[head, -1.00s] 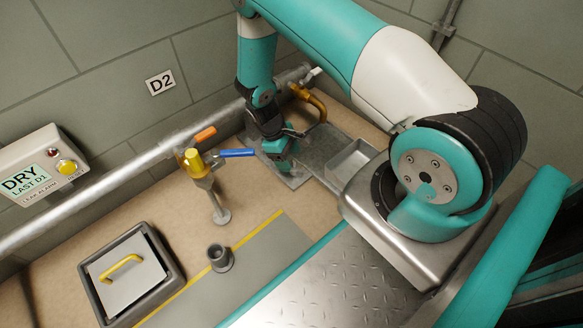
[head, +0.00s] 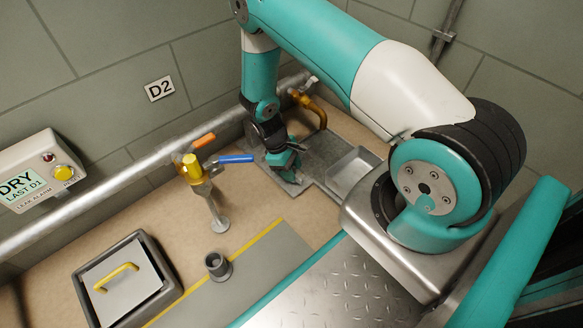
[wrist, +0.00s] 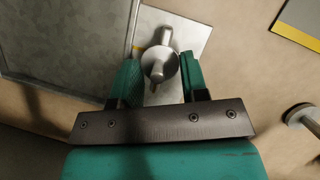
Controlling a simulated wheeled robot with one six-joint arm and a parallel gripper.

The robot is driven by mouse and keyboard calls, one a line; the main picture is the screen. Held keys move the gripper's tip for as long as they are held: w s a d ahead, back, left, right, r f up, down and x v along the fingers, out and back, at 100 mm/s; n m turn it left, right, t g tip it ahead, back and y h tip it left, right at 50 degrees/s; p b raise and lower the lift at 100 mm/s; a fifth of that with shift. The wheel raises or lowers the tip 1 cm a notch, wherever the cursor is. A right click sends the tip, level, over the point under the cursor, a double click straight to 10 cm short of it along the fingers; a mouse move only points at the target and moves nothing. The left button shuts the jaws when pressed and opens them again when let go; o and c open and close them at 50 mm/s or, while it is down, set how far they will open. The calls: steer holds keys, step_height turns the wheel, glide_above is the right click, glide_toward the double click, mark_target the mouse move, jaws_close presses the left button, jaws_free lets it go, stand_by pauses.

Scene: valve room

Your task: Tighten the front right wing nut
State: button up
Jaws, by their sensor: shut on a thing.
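In the wrist view, a silver wing nut (wrist: 164,38) with two upright wings and a round hub stands on a pale metal plate (wrist: 190,38). My gripper (wrist: 160,80) has its teal fingers on either side of the nut, shut on it. In the head view, my gripper (head: 284,166) points down at the metal plate (head: 292,188) on the floor behind the valve. There my gripper hides the nut. The nut's threads and its seating on the plate cannot be seen.
A grey metal tray (head: 352,172) lies right of my gripper. A valve (head: 192,168) with orange and blue handles stands to the left. A pipe (head: 150,160) and brass elbow (head: 316,108) are close behind. A yellow-handled hatch (head: 130,285) and a short grey pipe stub (head: 217,265) are nearer.

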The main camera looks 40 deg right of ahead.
steer(key=shift+r+m+p, duration=0.1)
steer(key=shift+m+p, duration=0.2)
steer(key=shift+p, duration=0.05)
steer(key=m+p, duration=0.1)
steer(key=m+y+p, duration=0.1)
steer(key=m, duration=0.1)
steer(key=shift+d+r+y+p, duration=0.1)
steer(key=shift+d+y+p, duration=0.1)
steer(key=shift+y+p, duration=0.15)
steer(key=m+y+p, duration=0.1)
steer(key=m, duration=0.1)
steer(key=m+y+p, duration=0.1)
steer(key=m+p, duration=0.1)
steer(key=m, duration=0.1)
steer(key=shift+d, duration=0.15)
steer(key=m+y+p, duration=0.1)
steer(key=m, duration=0.2)
steer(key=m+p, duration=0.2)
steer(key=m, duration=0.1)
steer(key=shift+s+d+t+y, duration=0.1)
steer(key=shift+d+t+y, duration=0.1)
steer(key=shift+t+y, duration=0.2)
steer(key=shift+s+d+f+m+t+y+p, duration=0.15)
steer(key=shift+m+t+p, duration=0.25)
steer(key=shift+m, duration=0.6)
steer(key=shift+w+a+f+m+t+y+p, duration=0.1)
steer(key=shift+m+t+y+p, duration=0.25)
steer(key=shift+m, duration=0.65)
steer(key=o, duration=0.9)
steer(key=shift+r, duration=0.1)
